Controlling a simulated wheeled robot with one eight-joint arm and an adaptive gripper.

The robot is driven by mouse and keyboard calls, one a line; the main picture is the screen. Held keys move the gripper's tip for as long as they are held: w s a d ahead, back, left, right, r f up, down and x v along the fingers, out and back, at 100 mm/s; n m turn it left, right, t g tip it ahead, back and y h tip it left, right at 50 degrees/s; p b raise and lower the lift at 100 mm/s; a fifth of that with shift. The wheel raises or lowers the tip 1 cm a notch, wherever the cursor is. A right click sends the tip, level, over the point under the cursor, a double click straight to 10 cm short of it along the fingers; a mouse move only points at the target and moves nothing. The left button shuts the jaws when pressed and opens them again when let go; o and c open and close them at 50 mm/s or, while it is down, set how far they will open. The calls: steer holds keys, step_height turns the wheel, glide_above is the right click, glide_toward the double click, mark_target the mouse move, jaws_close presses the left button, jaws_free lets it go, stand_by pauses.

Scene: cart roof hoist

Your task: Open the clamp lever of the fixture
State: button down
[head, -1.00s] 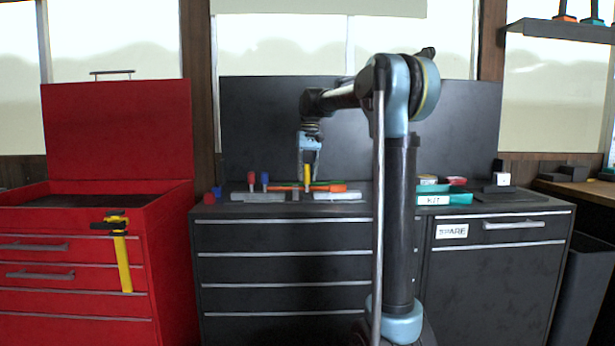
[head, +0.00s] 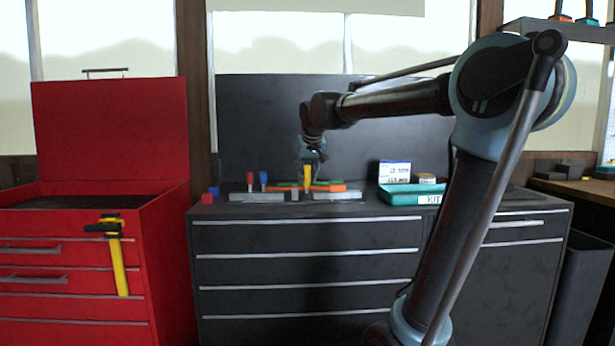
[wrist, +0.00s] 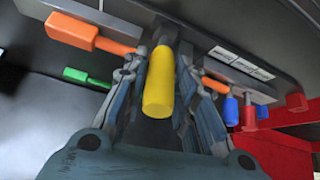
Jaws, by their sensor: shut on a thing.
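The clamp lever is a yellow handle (head: 307,177) standing roughly upright at the fixture on the dark cabinet top. In the wrist view the yellow handle (wrist: 159,85) lies between my fingers, its rounded end toward the camera. My gripper (head: 312,160) is shut on it from above, and the two fingers also show in the wrist view (wrist: 156,95). Orange (wrist: 75,32) and green (wrist: 90,77) handles lie beside the fingers. The fixture's base under the lever is mostly hidden.
Grey blocks (head: 257,197), a red peg (head: 250,178) and a blue peg (head: 264,178) stand left of the lever. A teal tray (head: 400,194) lies to the right. A red tool chest (head: 95,260) with a yellow-black clamp (head: 119,265) stands at left. A dark panel rises behind.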

steer(key=shift+s+d+f+t, duration=0.1)
steer(key=shift+s+f+t, duration=0.15)
steer(key=shift+s+t, duration=0.4)
steer(key=c, duration=1.3)
jaws_free()
steer(key=shift+s+r, duration=0.1)
steer(key=shift+r, duration=0.15)
steer(key=v, duration=1.1)
steer(key=shift+s, duration=0.2)
steer(key=shift+d, duration=0.1)
